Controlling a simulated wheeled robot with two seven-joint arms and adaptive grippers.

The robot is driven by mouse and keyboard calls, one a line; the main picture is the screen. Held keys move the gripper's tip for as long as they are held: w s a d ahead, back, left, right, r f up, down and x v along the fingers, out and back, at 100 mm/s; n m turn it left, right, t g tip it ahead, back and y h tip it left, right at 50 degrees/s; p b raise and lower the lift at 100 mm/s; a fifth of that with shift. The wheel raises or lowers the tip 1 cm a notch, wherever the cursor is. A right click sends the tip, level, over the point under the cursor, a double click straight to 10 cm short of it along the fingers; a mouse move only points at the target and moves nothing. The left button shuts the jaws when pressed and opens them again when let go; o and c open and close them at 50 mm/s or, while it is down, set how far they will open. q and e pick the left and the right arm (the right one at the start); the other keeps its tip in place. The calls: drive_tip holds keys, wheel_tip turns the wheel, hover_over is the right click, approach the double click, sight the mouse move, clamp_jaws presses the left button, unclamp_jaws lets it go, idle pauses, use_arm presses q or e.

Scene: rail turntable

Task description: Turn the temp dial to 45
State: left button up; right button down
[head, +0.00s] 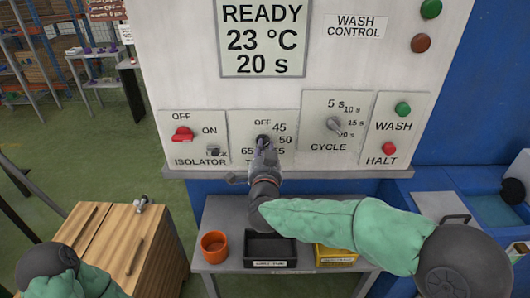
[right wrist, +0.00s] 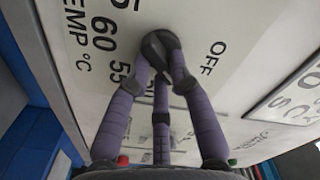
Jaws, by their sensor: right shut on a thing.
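The temp dial (head: 262,140) is a dark round knob on a pale plate of the wash control panel. My left gripper is out of view.
The display (head: 262,38) reads READY, 23 °C, 20 s. A red isolator switch (head: 182,134) is left of the dial; the cycle dial (head: 334,124) and wash and halt buttons are right. Below stand an orange pot (head: 214,246), a black bin (head: 270,250) and a yellow bin (head: 335,257).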

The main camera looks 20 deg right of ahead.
idle(0.5)
drive_tip(key=c, duration=1.1)
unclamp_jaws()
drive_tip(key=shift+s, duration=0.1)
drive_tip(key=v, duration=1.1)
drive_tip(key=shift+s, duration=0.35)
drive_tip(key=shift+a, duration=0.15)
